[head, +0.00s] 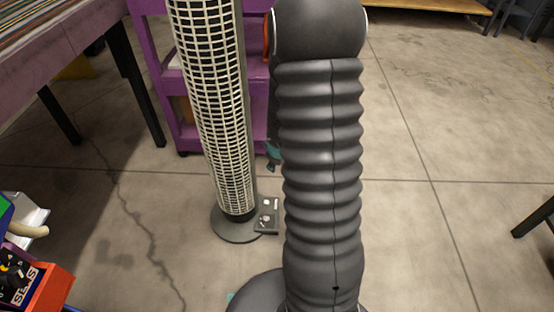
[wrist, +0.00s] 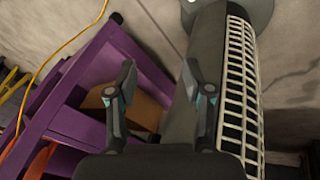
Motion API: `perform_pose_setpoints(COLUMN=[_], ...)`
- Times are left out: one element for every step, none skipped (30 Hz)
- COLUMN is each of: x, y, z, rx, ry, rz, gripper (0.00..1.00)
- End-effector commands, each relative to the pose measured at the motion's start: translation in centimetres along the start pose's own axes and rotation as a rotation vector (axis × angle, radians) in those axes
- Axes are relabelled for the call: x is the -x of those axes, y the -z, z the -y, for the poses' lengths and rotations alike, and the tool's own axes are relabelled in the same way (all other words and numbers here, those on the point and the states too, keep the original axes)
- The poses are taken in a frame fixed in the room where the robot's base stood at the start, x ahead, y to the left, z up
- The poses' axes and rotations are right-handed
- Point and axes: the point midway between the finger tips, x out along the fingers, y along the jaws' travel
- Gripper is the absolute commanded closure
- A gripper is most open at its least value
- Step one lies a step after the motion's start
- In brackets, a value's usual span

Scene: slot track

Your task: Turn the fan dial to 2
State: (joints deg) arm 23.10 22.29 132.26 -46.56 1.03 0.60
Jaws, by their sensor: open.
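The tower fan (head: 212,100), with a cream grille and a dark round base (head: 233,226), stands upright on the floor in the head view. A small dark control panel (head: 267,214) with pale round dials sits beside its base on the right; the dial setting is too small to read. In the wrist view the fan (wrist: 240,90) runs along the right side, its base (wrist: 250,10) at the top edge. My gripper (wrist: 159,70) is open and empty, its right finger overlapping the fan's body in the picture. In the head view my arm hides most of the gripper.
A purple shelf unit (head: 187,135) stands behind the fan and also shows in the wrist view (wrist: 65,125). A table (head: 85,40) is at left, with boxes (head: 35,285) at lower left. The concrete floor (head: 430,130) right of my arm is largely clear.

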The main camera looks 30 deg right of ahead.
Motion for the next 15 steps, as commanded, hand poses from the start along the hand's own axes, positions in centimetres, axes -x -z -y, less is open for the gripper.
perform_pose_setpoints(x=[0.38,0.58,0.83,0.98,1.09,1.2,1.26,1.31,1.35,1.36,1.37,1.37,1.36,1.36,1.36], y=[0.19,0.25,0.31,0.34,0.37,0.4,0.41,0.42,0.43,0.43,0.43,0.43,0.43,0.43,0.43], z=[-0.01,-0.02,-0.06,-0.08,-0.1,-0.11,-0.11,-0.11,-0.12,-0.12,-0.13,-0.13,-0.13,-0.13,-0.13], rx=[-0.004,-0.007,-0.01,-0.012,-0.013,-0.015,-0.016,-0.017,-0.018,-0.018,-0.018,-0.018,-0.018,-0.018,-0.018], ry=[-0.007,-0.009,-0.013,-0.015,-0.017,-0.018,-0.019,-0.02,-0.02,-0.02,-0.02,-0.02,-0.02,-0.02,-0.02], rz=[-0.001,-0.001,0.001,0.001,0.002,0.003,0.003,0.003,0.003,0.003,0.003,0.003,0.003,0.003,0.003], gripper=[0.49,0.49,0.49,0.49,0.49,0.49,0.49,0.49,0.49,0.49,0.49,0.49,0.49,0.49,0.49])
